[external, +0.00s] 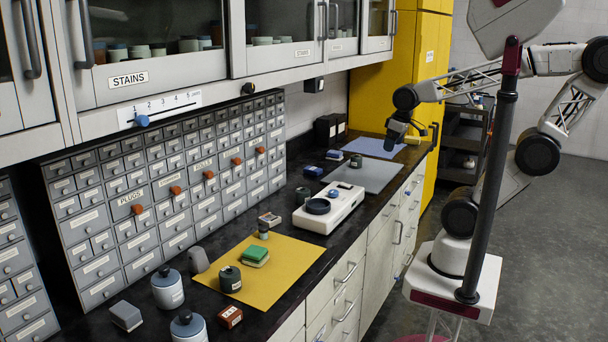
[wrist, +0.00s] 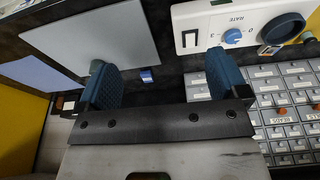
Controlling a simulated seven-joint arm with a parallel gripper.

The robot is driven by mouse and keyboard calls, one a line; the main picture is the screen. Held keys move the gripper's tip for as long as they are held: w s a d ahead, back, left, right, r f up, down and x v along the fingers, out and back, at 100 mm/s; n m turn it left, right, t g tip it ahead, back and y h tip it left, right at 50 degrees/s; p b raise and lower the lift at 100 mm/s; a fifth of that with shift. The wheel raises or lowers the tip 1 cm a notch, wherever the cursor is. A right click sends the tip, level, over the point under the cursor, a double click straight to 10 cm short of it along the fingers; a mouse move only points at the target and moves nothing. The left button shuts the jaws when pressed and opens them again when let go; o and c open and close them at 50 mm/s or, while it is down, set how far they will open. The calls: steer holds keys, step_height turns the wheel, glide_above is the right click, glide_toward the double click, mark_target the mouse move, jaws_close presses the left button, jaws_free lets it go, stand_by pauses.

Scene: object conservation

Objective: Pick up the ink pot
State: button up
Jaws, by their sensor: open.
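No ink pot is labelled legibly. A small dark pot (external: 356,161) stands at the back edge of the grey mat (external: 372,176). Another dark green, labelled pot (external: 230,279) stands on the yellow mat (external: 285,262) nearer the camera. My gripper (external: 413,142) is above the far end of the counter, right of the small dark pot. In the wrist view my gripper (wrist: 166,78) has its blue fingers wide apart, with nothing held.
A white device (external: 340,210) with a blue knob stands between the grey and yellow mats. A small blue box (external: 333,155) is left of the dark pot. Drawer cabinets (external: 170,190) line the wall under overhanging cupboards. A blue mat (external: 378,147) lies bare at the far end.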

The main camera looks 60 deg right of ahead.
steer(key=m+g, duration=0.3)
steer(key=m, duration=1.6)
glide_toward(302, 189)
steer(key=f, duration=0.5)
steer(key=shift+s+d, duration=0.15)
steer(key=shift+s, duration=0.15)
steer(key=shift+w+a+f, duration=0.2)
steer(key=shift+f, duration=0.05)
steer(key=shift+f, duration=0.1)
steer(key=shift+f, duration=1.2)
steer(key=shift+f, duration=0.1)
